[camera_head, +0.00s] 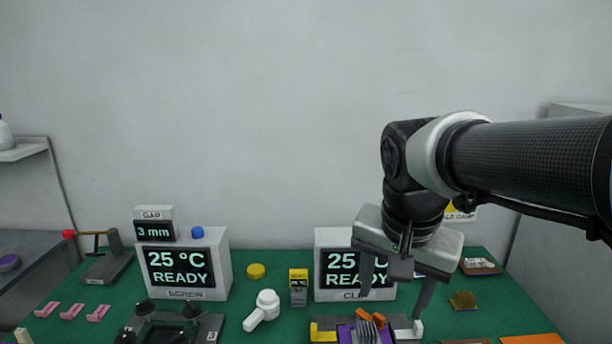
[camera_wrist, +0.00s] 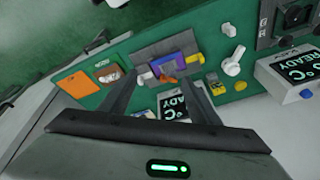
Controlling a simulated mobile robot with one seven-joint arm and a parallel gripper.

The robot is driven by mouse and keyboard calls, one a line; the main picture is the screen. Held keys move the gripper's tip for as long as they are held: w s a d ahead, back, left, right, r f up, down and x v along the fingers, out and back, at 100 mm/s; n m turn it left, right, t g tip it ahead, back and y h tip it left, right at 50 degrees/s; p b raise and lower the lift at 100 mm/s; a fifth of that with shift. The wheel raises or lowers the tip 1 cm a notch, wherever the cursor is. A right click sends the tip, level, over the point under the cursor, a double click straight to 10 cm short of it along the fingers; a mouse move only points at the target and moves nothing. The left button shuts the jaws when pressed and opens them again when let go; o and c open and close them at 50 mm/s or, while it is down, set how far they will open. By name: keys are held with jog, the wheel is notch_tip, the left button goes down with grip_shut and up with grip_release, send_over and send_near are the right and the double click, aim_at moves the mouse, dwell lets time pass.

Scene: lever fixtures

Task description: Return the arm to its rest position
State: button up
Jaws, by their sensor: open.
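My gripper (camera_head: 393,300) is open and empty at the right of the head view, fingers pointing down. It hangs in front of the right display box (camera_head: 330,240) and above the clamp fixture (camera_head: 404,325), which has purple, yellow and orange parts. My arm comes in from the right edge and hides part of the right display box and the items behind it. In the wrist view, the open fingers of my gripper (camera_wrist: 157,80) point towards the same fixture (camera_wrist: 150,52), with nothing between them. I cannot tell the exact height above it.
The green table holds a left display box (camera_head: 222,255) reading 25 °C READY, a white lever piece (camera_head: 264,309), a yellow disc (camera_head: 256,271), a small yellow-topped block (camera_head: 299,285), and a red-knobbed lever (camera_head: 92,234). Pink pieces (camera_head: 72,311) lie at left. The wall area above is clear.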

jog(key=s+f+n+t, duration=0.2)
jog(key=s+n, duration=0.4)
jog(key=s, duration=0.2)
notch_tip(320, 180, up, 14)
jog(key=p, duration=1.3)
jog(key=shift+s+d+y, duration=0.15)
jog(key=shift+d+y, duration=0.2)
jog(key=shift+y, duration=0.05)
jog(key=shift+f, duration=0.15)
